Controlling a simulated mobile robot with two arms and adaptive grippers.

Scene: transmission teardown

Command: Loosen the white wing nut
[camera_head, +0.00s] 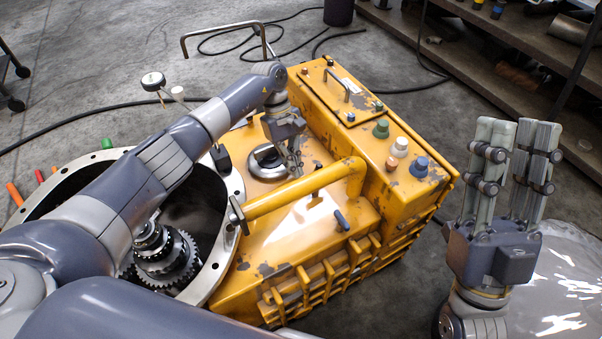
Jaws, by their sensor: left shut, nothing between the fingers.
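A small white cap-like fastener (399,147), the only white one in its row, stands on top of the yellow box section, between a green one (381,128) and a blue one (419,167). Its wings are too small to make out. My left gripper (296,172) is shut and empty. It points down over the yellow housing, beside the round chrome cap and left of the white fastener, apart from it. My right gripper (510,172) is open and empty, fingers pointing up, off to the right of the housing.
The yellow housing (290,225) has a thick yellow pipe (300,187) and a round chrome cap (268,161). A blue lever (341,220) stands at its front. Gears (165,262) show in the open round casing. Shelves (500,40) stand at the upper right. Cables lie on the floor.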

